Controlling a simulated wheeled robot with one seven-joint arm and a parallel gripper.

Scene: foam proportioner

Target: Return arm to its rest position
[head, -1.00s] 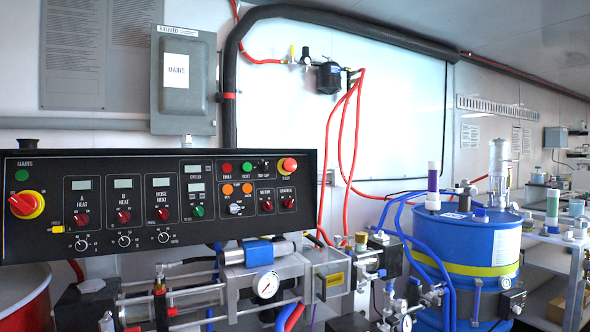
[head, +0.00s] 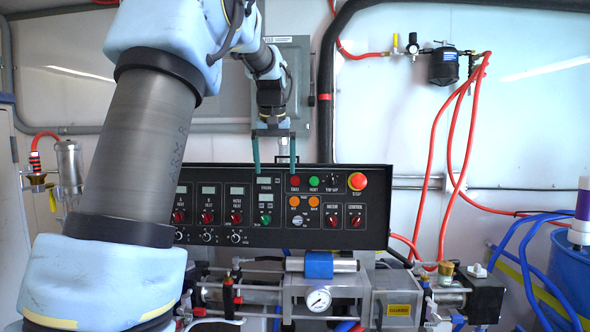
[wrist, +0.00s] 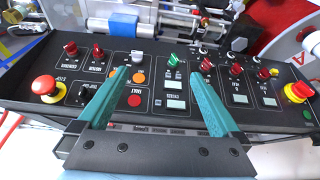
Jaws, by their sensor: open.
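My gripper (head: 274,155) is in front of the upper part of the black control panel (head: 335,235) in the head view, its two teal fingers pointing down. In the wrist view my gripper (wrist: 160,95) has its fingers wide apart with nothing between them. The panel (wrist: 155,112) with its knobs and buttons shows beyond and between the fingers. My arm crosses the left of the head view and hides the panel's left end. Whether the fingertips touch the panel cannot be told.
Below the panel is the proportioner with a pressure gauge (head: 318,299). A red emergency stop (head: 357,181) stands out at the panel's upper right. Red hoses (head: 436,160) hang at right beside a blue drum (head: 572,262).

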